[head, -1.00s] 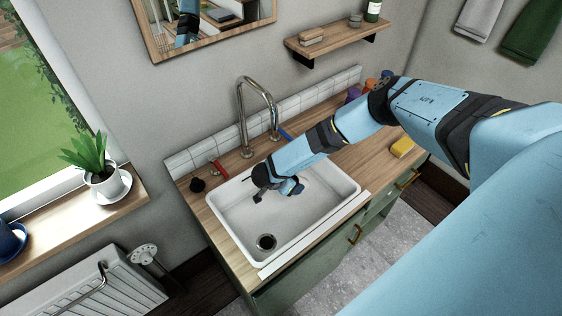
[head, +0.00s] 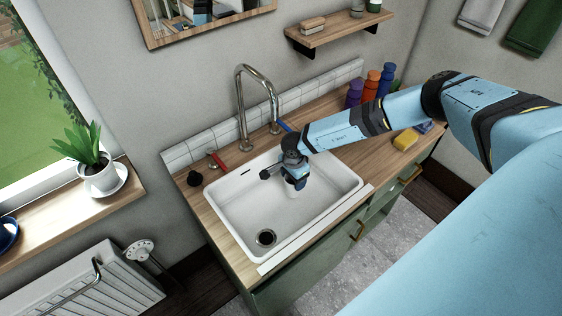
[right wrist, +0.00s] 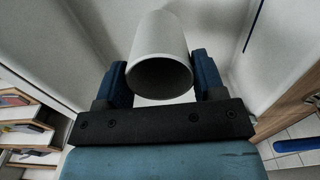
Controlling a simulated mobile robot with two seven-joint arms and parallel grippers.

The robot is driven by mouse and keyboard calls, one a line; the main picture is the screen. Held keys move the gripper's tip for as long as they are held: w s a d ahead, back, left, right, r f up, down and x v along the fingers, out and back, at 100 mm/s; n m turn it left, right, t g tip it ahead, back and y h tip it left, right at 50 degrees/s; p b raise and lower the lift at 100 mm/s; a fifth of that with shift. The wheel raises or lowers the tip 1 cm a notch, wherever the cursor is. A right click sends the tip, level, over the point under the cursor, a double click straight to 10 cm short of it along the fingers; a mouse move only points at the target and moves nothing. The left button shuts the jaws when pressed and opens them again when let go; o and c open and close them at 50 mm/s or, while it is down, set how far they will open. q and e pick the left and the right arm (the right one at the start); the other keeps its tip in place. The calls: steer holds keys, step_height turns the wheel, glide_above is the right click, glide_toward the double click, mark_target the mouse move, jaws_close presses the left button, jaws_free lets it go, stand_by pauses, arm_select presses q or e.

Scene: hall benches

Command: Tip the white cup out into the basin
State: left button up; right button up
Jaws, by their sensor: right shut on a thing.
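The white cup (right wrist: 160,42) is between the blue fingers of my right gripper (right wrist: 160,82) in the right wrist view, with its open mouth turned towards the camera. The inside looks grey, and I cannot make out any contents. In the head view the gripper (head: 296,180) is over the right back part of the white basin (head: 238,212). Only a small pale part of the cup (head: 292,192) shows there below the gripper. The basin's dark drain lies at its front left, apart from the cup. My left gripper is out of view.
A tall chrome tap (head: 240,105) stands behind the basin, with a red lever (head: 218,162) and a blue one. Purple, orange and blue bottles (head: 371,88) and a yellow sponge (head: 405,140) are on the counter to the right. The basin's left half is clear.

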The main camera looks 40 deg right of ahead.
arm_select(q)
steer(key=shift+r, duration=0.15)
arm_select(e)
steer(key=shift+r, duration=0.15)
arm_select(q)
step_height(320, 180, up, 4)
steer(key=p, duration=0.3)
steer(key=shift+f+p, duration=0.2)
steer(key=shift+p, duration=0.15)
arm_select(e)
step_height(320, 180, up, 5)
steer(key=shift+f, duration=0.1)
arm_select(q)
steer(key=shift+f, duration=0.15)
